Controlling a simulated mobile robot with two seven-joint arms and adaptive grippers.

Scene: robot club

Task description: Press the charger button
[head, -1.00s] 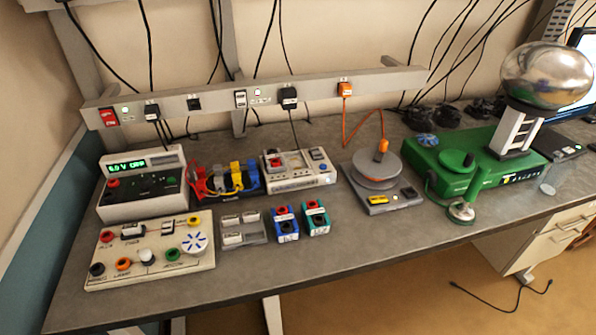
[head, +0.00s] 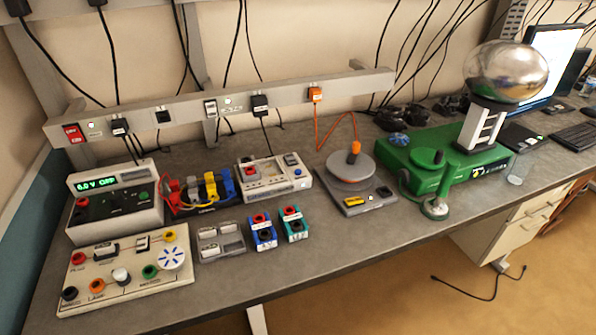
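A grey-white box (head: 273,178) with a red part, a blue part and recessed bays stands on the bench in the head view, with a black lead running up to the wall rail. It may be the charger, but its labels are too small to read. A low grey device with a round plate (head: 351,167) stands to its right, joined to the rail by an orange cable. I cannot tell for sure which small part is the charger button. Neither of my grippers shows in this view.
A power supply (head: 114,203) with a green display and a cream circuit board (head: 125,273) stand at the left. A blue block (head: 263,232) and a green block (head: 294,223) sit near the front. A green machine with a metal sphere (head: 506,71) stands right. The bench's front strip (head: 330,235) is clear.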

